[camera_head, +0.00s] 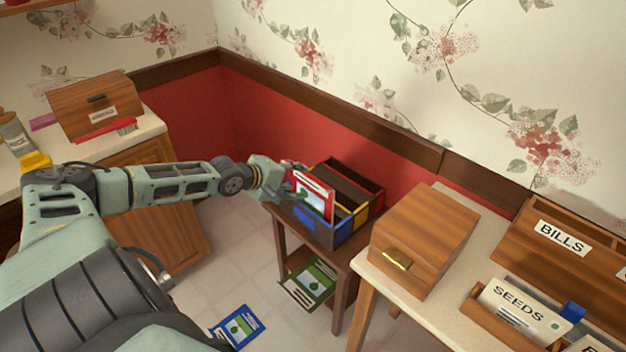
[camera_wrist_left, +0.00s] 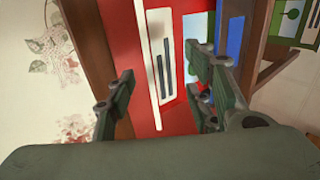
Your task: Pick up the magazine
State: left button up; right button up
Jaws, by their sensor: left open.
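A red magazine (camera_head: 316,191) with a white and blue cover stands upright at the left end of a divided organizer box (camera_head: 345,232) on a small dark wooden table. My left gripper (camera_head: 290,191) is open at the magazine's left edge. In the left wrist view, the red cover (camera_wrist_left: 147,60) shows between and beyond the open fingers (camera_wrist_left: 165,85); I cannot tell whether they touch it. A green magazine (camera_head: 310,281) lies low by the small table, and a blue one (camera_head: 238,326) lies on the floor. My right gripper is not in view.
A wooden box with a brass handle (camera_head: 425,240) stands on the pale counter at right, near a BILLS holder (camera_head: 562,238) and a SEEDS packet (camera_head: 520,308). A wooden cabinet (camera_head: 165,215) is at left. The red wall is close behind the organizer.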

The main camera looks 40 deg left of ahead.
aim_at(309, 180)
pick_arm(q)
jog(key=shift+b+x, duration=0.85)
jog(key=shift+x, duration=2.45)
jog(key=shift+r, duration=0.15)
jog(key=shift+s, duration=0.1)
grip_shut()
